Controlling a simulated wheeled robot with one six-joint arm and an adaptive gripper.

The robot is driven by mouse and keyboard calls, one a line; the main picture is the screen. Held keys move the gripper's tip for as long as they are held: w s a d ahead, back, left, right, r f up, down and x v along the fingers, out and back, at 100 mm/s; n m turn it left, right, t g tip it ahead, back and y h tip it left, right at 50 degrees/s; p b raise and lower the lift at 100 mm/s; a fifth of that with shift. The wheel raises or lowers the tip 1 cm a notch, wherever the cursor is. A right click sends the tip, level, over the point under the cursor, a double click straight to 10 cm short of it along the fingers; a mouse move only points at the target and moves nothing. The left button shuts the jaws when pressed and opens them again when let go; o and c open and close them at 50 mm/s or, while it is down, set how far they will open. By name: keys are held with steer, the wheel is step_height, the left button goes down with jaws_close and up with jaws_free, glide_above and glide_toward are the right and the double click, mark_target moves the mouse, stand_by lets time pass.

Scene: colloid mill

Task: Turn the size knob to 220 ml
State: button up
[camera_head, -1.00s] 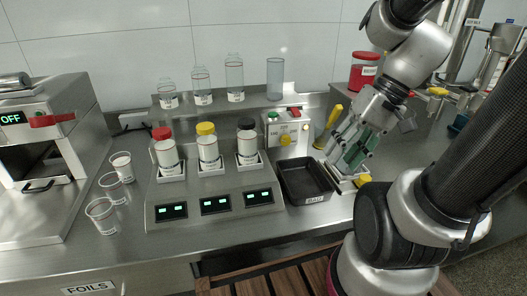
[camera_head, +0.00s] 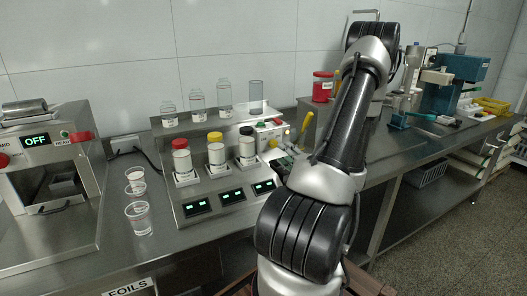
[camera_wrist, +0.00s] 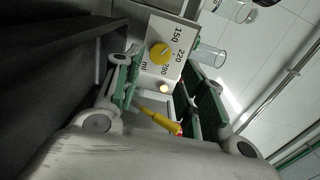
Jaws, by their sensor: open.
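The yellow size knob (camera_wrist: 159,53) sits on a pale panel (camera_wrist: 170,24) in the wrist view. Beside it are printed marks that read 150, 220 and what looks like 290, with "ml". Which mark the knob points at is too small to tell. My gripper (camera_wrist: 165,88) is open, with its green-padded fingers either side of the view below the knob. The knob shows beyond the fingertips, with nothing gripped. In the head view the control box (camera_head: 271,128) stands at the right end of the dispenser, and my arm largely hides my gripper there.
A small glowing round button (camera_wrist: 164,88) and a yellow-and-red tool (camera_wrist: 160,121) show near the fingers. Several capped bottles stand on the dispenser (camera_head: 225,182). Clear cups (camera_head: 139,218) stand to its left. A red-lidded jar (camera_head: 322,87) stands behind.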

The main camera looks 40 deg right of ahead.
mark_target(274, 145)
steer(key=x, duration=0.7)
steer(key=shift+w, duration=0.25)
steer(key=shift+c, duration=0.4)
steer(key=c, duration=0.7)
